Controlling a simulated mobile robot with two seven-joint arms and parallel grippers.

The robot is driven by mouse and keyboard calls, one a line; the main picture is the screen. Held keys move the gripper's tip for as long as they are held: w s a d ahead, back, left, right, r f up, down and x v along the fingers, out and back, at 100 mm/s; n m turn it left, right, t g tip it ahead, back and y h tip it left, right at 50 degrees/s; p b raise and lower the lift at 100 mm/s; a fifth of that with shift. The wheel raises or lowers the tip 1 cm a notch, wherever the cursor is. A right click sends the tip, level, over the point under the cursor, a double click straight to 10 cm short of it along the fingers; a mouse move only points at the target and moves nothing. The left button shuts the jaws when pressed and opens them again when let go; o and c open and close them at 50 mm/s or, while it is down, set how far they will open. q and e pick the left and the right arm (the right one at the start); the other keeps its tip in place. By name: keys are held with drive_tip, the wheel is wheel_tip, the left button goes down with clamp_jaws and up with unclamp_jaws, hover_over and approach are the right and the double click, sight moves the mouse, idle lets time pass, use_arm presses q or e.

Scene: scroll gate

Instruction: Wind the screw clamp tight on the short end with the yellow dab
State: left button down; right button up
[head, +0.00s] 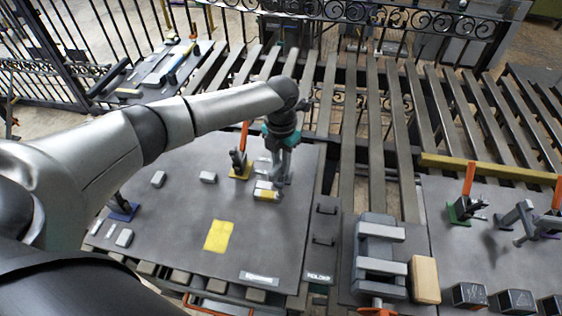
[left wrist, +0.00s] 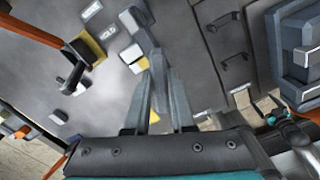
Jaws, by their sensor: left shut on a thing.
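A pale short end with a yellow dab (head: 266,194) lies on the dark bench plate (head: 170,225). It also shows in the left wrist view (left wrist: 131,54), with its yellow side toward my fingers. My left gripper (head: 277,180) points down right beside it, at its right side. The gripper is shut on a grey piece, seemingly the screw clamp (left wrist: 137,25), which stands against the short end in the left wrist view. The fingers hide part of the clamp, so I cannot tell how tightly its screw bears.
A toggle clamp with an orange handle and yellow base (head: 240,165) stands just left of my gripper. A yellow patch (head: 218,236) and small grey blocks lie on the plate. A grey vise (head: 379,255) and a second bench with clamps (head: 500,265) are at right.

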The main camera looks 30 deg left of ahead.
use_arm(q)
drive_tip(key=shift+r, duration=0.1)
drive_tip(key=c, duration=0.8)
unclamp_jaws()
drive_tip(key=shift+o, duration=0.2)
wheel_tip(320, 180, up, 15)
drive_tip(key=shift+b, duration=0.3)
